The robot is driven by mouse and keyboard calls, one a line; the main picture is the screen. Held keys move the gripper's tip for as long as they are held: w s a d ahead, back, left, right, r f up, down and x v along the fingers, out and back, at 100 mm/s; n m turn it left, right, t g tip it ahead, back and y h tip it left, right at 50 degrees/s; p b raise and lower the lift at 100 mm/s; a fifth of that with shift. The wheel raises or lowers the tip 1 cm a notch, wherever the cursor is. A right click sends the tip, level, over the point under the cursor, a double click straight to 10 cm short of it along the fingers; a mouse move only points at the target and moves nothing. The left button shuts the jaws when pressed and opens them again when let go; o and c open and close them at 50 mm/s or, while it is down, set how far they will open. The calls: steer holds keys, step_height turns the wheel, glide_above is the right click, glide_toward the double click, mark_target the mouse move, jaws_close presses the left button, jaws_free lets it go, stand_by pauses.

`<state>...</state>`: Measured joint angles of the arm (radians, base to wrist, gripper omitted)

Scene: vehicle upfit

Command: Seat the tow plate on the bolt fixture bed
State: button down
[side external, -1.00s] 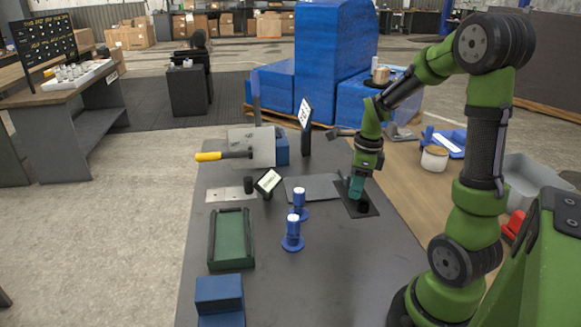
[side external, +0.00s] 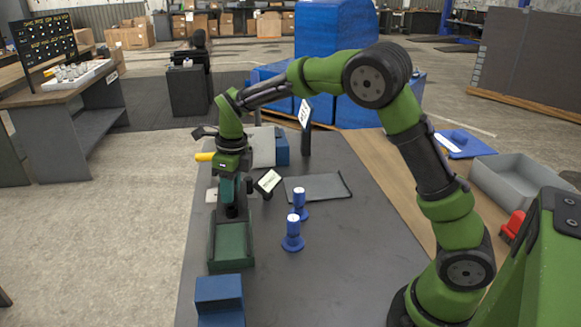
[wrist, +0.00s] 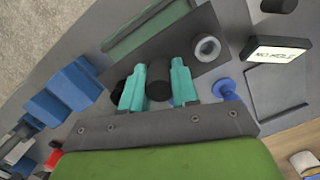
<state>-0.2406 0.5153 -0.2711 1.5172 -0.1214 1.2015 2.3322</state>
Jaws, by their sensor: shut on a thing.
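The tow plate (wrist: 205,75) is a flat dark plate with a black cylindrical grip (wrist: 159,82) and a pale ring (wrist: 207,48) on it. My gripper (side external: 231,203) is shut on the black grip, one teal finger on each side, as the wrist view (wrist: 159,92) shows. The green bed (side external: 232,245), a shallow tray with raised sides, lies below my gripper in the side view. Its green also shows beyond the plate in the wrist view (wrist: 140,32). The plate is hard to make out from the side, and I cannot tell whether it touches the bed.
Two blue posts (side external: 292,238) with white tops stand right of the bed. A blue stepped block (side external: 220,298) is in front of it. A small sign (side external: 268,181) stands behind right, beside a grey mat (side external: 318,187). The front right of the table is clear.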

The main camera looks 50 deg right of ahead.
steer(key=shift+w+a+r, duration=0.1)
steer(key=shift+w+a, duration=0.2)
steer(key=shift+a, duration=0.5)
steer(key=shift+f, duration=2)
steer(key=shift+d+f, duration=0.1)
steer(key=shift+f, duration=2.45)
stand_by(2.6)
